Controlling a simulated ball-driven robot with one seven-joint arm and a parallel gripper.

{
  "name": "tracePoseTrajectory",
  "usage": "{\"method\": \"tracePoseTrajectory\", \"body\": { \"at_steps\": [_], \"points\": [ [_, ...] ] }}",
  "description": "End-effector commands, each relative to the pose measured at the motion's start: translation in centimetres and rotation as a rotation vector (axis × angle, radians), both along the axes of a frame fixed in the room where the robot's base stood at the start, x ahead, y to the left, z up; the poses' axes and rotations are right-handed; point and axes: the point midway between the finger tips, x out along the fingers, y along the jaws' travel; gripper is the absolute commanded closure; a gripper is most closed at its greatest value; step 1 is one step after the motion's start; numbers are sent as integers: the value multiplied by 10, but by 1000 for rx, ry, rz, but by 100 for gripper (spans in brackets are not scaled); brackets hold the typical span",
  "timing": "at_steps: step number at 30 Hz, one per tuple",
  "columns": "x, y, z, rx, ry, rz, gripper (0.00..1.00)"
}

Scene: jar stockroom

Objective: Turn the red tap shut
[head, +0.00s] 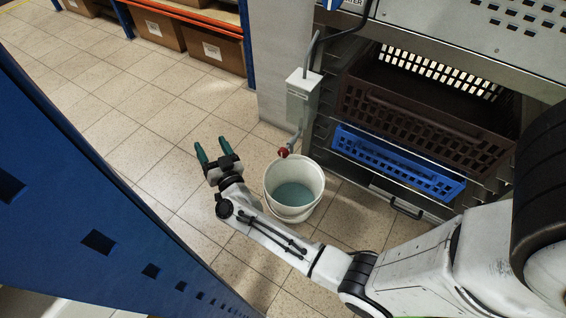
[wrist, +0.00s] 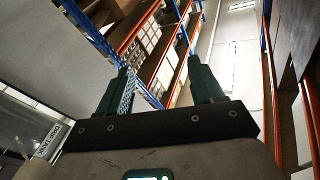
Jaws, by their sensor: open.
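The red tap (head: 283,153) is small and sits on a thin grey pipe, just above the far rim of a white bucket. The white bucket (head: 310,207) stands on the floor with bluish liquid in it. My gripper (head: 213,147) is to the left of the tap and apart from it, with its green fingers pointing up and away. It is open and empty. In the wrist view its two green fingers (wrist: 160,85) stand wide apart with nothing between them. The tap and bucket are not seen in the wrist view.
A grey box (head: 302,97) with the pipe is fixed beside the rack. A brown crate (head: 425,125) and a blue crate (head: 395,165) sit in the rack at right. A blue upright (head: 60,170) fills the left. Tiled floor (head: 150,110) is clear beyond my gripper.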

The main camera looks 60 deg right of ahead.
Motion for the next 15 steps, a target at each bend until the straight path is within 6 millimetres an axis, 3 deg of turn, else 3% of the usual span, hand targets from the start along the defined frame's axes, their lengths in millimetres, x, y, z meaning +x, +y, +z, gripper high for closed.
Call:
{"method": "tracePoseTrajectory", "body": {
  "at_steps": [1,7,12,15],
  "points": [
    [-3,-15,-25,9,-13,-97,34],
    [-45,-64,-91,43,11,-536,34],
    [-90,-78,-138,65,101,-854,34],
    [-109,-78,-154,74,149,-976,34]
  ]
}}
